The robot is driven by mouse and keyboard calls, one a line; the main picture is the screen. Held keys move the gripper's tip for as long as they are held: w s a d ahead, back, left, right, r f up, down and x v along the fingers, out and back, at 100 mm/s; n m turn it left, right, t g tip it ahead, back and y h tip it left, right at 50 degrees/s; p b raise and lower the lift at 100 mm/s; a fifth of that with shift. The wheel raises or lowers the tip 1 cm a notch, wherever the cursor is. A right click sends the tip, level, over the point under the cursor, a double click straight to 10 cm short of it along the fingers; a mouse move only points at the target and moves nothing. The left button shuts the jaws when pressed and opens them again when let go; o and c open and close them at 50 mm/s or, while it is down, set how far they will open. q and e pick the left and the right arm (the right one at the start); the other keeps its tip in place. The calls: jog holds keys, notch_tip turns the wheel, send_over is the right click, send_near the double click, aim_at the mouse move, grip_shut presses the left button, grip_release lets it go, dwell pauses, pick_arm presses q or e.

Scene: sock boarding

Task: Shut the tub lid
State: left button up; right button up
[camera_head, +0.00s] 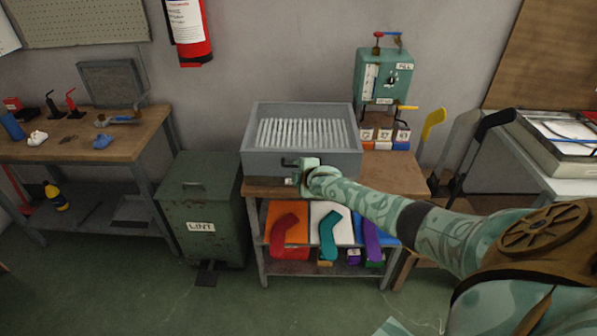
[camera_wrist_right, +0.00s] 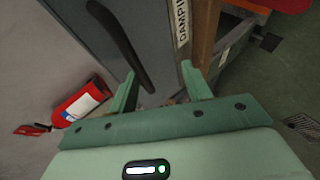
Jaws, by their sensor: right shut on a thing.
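The grey tub (camera_head: 258,165) stands on the wooden table, its top open, with rows of pale upright ribs (camera_head: 305,132) inside. I cannot make out a separate lid. A black bar handle (camera_head: 289,162) is on its front; it shows large in the right wrist view (camera_wrist_right: 122,45), beside a "DAMPING" label (camera_wrist_right: 183,22). My right gripper (camera_head: 303,165) is at the right end of this handle, against the tub front. In the wrist view its fingers (camera_wrist_right: 158,84) stand apart on either side of the handle's end, which they hold; the contact is partly hidden. My left gripper is not in view.
A green LINT bin (camera_head: 200,195) stands left of the table. Coloured sock shapes (camera_head: 330,232) hang or lie on the shelf below. A green wall box (camera_head: 384,75) with a yellow lever is behind right. A workbench (camera_head: 150,140) is at left.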

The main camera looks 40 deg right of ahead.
jog(key=shift+s+a+f, duration=0.15)
jog(key=shift+s+f, duration=0.2)
jog(key=shift+f, duration=0.25)
jog(key=r+p+v, duration=0.1)
jog(key=p+v, duration=0.7)
jog(key=v, duration=0.8)
jog(key=shift+w, duration=0.2)
jog(key=shift+r, duration=0.1)
